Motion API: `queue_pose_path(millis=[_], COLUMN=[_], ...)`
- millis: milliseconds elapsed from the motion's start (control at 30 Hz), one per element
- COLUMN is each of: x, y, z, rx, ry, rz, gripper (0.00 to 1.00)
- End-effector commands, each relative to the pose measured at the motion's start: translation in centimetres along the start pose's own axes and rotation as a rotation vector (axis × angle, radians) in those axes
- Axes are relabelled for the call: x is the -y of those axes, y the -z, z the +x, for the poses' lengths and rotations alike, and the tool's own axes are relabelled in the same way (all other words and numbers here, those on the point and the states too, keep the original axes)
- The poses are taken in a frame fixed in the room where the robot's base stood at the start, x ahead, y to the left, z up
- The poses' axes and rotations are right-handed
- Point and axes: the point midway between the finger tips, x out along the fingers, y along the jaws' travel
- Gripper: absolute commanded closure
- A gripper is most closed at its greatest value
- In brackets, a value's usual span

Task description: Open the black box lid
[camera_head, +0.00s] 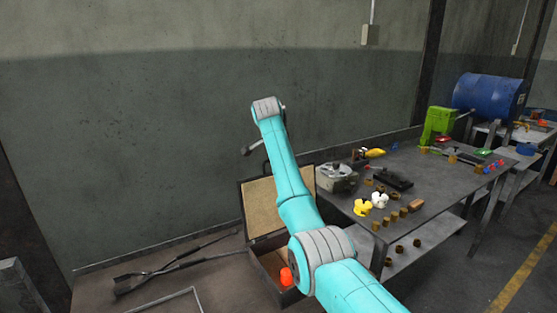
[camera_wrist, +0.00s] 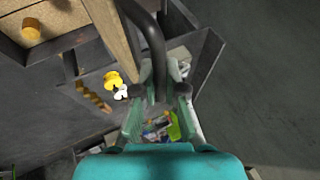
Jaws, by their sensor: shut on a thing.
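The black box (camera_head: 291,297) sits on the low surface left of the workbench. Its lid (camera_head: 257,207) is raised and stands steeply up, with the tan inner face toward the head camera. My arm covers part of the lid and box. In the wrist view, my gripper (camera_wrist: 160,92) is shut on the lid's black curved handle (camera_wrist: 152,40), which passes between the two fingers. The lid's tan inner side (camera_wrist: 112,38) shows edge-on beside the handle. An orange cylinder (camera_head: 286,277) is inside the box; it also shows in the wrist view (camera_wrist: 31,30).
Long tongs (camera_head: 165,270) lie left of the box. The workbench (camera_head: 440,190) on the right holds a grey machine part (camera_head: 337,177), yellow and white pieces and several small brown blocks. The wall is behind the lid.

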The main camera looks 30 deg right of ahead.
Motion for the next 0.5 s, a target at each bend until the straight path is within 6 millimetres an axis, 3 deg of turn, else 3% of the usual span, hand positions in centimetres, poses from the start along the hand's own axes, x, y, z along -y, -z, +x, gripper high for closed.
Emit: queue_pose_path(millis=[167, 200, 300, 500], x=[0.01, 0.01, 0.01, -0.01], y=[0.07, 0.06, 0.05, 0.03], z=[-0.03, -0.03, -0.02, -0.01], rx=[-0.001, -0.001, -0.001, 0.0], ry=[0.001, 0.001, 0.001, 0.0], rz=[0.002, 0.002, 0.001, 0.001], gripper=[1.0, 0.85, 0.64, 0.64])
